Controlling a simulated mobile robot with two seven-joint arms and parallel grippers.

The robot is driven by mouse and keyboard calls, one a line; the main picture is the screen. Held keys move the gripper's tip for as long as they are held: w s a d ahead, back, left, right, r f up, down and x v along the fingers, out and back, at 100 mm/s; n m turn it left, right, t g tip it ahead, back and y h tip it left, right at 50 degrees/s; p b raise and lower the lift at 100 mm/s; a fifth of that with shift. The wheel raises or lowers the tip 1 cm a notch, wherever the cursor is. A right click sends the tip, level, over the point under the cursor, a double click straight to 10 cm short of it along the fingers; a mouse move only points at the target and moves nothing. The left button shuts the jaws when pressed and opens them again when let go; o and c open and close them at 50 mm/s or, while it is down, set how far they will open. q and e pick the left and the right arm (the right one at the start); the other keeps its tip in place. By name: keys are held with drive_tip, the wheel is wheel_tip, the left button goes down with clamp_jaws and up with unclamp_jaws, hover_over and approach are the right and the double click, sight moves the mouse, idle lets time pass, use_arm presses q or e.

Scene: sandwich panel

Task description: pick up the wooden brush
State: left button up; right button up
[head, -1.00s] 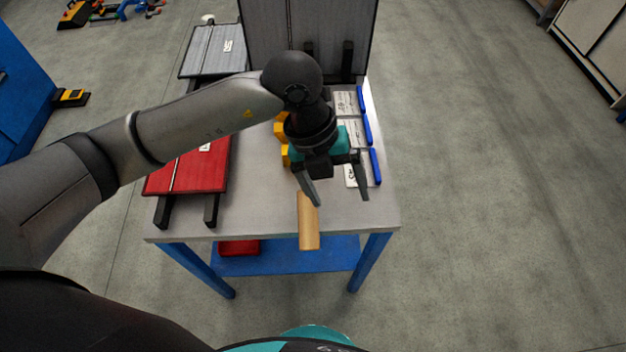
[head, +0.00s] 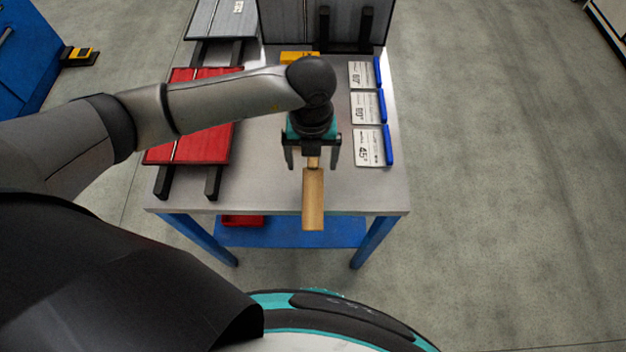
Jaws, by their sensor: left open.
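The wooden brush (head: 313,200) lies near the front edge of the grey table, its light wooden part sticking out past the edge toward me. Its far end is hidden under my left gripper (head: 312,165). The gripper points down with its two dark fingers apart, one on each side of the narrow part of the brush. It is open, and I see no finger touching the brush. My right gripper is not in view.
The grey table (head: 270,190) has a red panel (head: 205,148) on black supports at the left. White cards with blue edges (head: 372,145) line the right side. A yellow item (head: 299,57) is behind my arm.

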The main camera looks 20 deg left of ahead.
sight(313, 171)
use_arm(q)
drive_tip(key=f, duration=0.3)
drive_tip(key=f+b, duration=0.1)
drive_tip(key=f, duration=0.1)
drive_tip(key=shift+s+d, duration=0.2)
drive_tip(key=shift+s, duration=0.05)
drive_tip(key=shift+r, duration=0.1)
clamp_jaws()
idle(0.3)
